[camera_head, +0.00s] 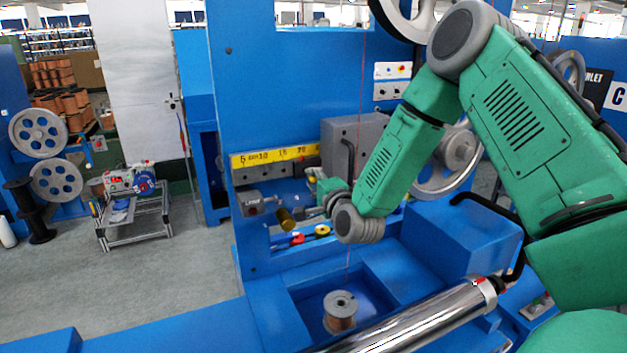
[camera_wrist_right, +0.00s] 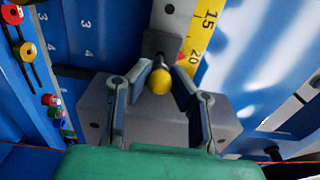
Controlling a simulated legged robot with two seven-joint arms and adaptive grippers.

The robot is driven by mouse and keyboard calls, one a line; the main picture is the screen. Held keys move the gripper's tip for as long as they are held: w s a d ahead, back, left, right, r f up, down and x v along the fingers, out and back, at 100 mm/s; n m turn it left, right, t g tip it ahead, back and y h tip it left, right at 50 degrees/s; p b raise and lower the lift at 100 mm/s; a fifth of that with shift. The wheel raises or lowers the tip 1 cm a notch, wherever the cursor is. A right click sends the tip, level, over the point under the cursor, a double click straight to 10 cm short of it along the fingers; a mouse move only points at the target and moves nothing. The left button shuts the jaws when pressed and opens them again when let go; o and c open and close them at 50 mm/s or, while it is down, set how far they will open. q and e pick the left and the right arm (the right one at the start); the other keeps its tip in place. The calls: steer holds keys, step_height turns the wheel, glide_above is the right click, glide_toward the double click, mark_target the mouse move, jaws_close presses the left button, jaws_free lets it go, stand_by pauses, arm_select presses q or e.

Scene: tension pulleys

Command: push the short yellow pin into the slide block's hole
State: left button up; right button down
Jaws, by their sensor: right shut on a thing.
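The short yellow pin shows its round yellow head (camera_wrist_right: 160,82) in the right wrist view, between my fingertips. My right gripper (camera_wrist_right: 161,76) is shut on it; in the head view the gripper (camera_head: 312,198) is small, in front of the blue machine below the yellow scale. A grey metal block (camera_wrist_right: 162,44), seemingly the slide block, lies just beyond the pin, beside the scale. The pin's shaft and the block's hole are hidden, so I cannot tell how far the pin is in. My left gripper is not in view.
The yellow numbered scale (camera_head: 275,156) runs along the blue machine (camera_head: 285,90). A grey housing (camera_head: 355,133) stands by my right forearm. A brass cylinder (camera_head: 287,219) sticks out below the gripper. A copper spool (camera_head: 340,310) stands in the recess below.

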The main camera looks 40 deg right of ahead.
steer(key=shift+a+r, duration=0.1)
steer(key=shift+a, duration=0.2)
steer(key=shift+a+r, duration=0.15)
steer(key=shift+a, duration=0.2)
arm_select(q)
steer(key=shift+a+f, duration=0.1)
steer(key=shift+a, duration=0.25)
arm_select(e)
steer(key=shift+d, duration=0.2)
steer(key=shift+d+f, duration=0.4)
steer(key=shift+d, duration=0.4)
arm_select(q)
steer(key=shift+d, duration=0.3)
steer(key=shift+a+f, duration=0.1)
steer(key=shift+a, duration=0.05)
arm_select(e)
steer(key=shift+a+r, duration=0.1)
steer(key=shift+a, duration=0.15)
steer(key=shift+d, duration=0.1)
